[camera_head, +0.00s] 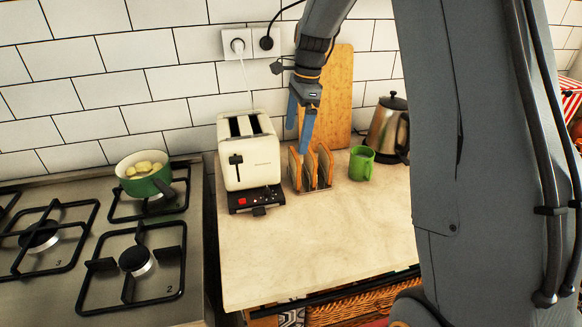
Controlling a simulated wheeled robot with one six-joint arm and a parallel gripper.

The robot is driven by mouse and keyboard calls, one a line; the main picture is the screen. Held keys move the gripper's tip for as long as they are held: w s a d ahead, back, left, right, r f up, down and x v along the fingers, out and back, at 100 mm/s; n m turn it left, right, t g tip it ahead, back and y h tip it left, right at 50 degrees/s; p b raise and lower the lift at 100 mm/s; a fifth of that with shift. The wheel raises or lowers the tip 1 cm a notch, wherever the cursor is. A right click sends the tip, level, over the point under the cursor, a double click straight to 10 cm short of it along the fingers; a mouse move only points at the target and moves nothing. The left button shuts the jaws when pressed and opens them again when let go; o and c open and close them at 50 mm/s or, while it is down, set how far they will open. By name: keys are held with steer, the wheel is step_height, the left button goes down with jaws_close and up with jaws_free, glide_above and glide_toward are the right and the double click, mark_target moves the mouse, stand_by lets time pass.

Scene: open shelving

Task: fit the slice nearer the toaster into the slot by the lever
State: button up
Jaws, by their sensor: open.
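The cream toaster (252,158) stands upright on the worktop against the tiled wall. Its two top slots look dark and empty; the left slot (235,127) is the one by the black lever (236,160). Right of the toaster, a rack (318,190) holds upright brown slices. The slice nearer the toaster (295,170) is at the rack's left side; another slice (326,160) stands at its right. My gripper (298,138), with blue fingers, is open and points down above the rack's left part. One fingertip overlaps the rack in the picture; I cannot tell whether it touches a slice.
A wooden board (335,95) leans on the wall behind the rack. A green mug (361,163) and a metal kettle (387,130) stand to the right. A hob with a green pot (147,180) lies left. The front worktop (300,245) is clear.

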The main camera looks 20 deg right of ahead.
mark_target(294, 153)
steer(key=f+p, duration=0.1)
steer(key=f, duration=0.1)
steer(key=f+p, duration=0.1)
steer(key=f, duration=0.1)
steer(key=f+p, duration=0.1)
steer(key=f, duration=0.1)
steer(key=shift+s+a+f, duration=0.2)
steer(key=shift+s+a, duration=0.1)
steer(key=shift+s, duration=0.1)
steer(key=shift+a+f, duration=0.15)
steer(key=shift+f, duration=0.4)
steer(key=c, duration=1)
